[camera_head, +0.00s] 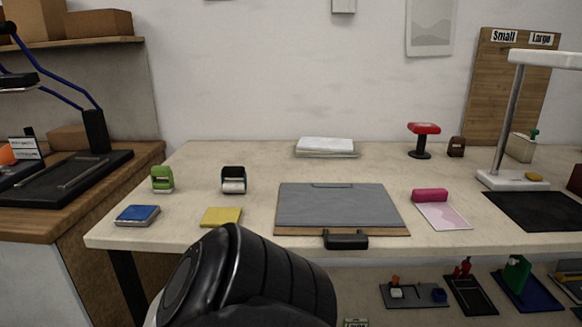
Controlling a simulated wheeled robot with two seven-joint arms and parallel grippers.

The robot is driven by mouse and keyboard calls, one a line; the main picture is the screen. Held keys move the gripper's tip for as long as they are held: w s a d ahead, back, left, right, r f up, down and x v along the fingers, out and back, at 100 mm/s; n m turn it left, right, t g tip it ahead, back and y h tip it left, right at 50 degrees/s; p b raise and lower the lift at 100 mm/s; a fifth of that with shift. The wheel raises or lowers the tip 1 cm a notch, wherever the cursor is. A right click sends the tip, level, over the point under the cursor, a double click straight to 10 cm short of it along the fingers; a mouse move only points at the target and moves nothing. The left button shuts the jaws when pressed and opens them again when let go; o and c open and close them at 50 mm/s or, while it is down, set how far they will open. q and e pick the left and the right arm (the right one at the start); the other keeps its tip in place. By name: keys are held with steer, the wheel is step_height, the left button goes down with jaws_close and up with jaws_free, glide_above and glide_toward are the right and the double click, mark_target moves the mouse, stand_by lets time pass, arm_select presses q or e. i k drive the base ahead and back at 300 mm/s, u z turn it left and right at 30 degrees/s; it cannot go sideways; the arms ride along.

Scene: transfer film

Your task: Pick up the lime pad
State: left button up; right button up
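A flat square pad (221,216), yellow to yellow-lime in colour, lies on the table near its front edge, left of the clipboard. A lime-green upright object (162,180) with a pale base stands further back to its left. A blue pad (137,214) lies at the front left of the table. A thick black part of my own arm rises from the bottom, in front of the table edge, below and right of the yellow-lime pad. No gripper fingers show, so I cannot see either gripper.
A grey-topped clipboard (341,204) lies mid-table. A black-and-white dispenser-like object (233,180) stands behind the yellow-lime pad. A pink roll (429,195) and a white lamp (515,180) are to the right. Small trays (414,296) sit on a lower shelf.

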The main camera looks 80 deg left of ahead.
mark_target(160, 187)
steer(key=k, duration=1.05)
steer(key=u, duration=0.45)
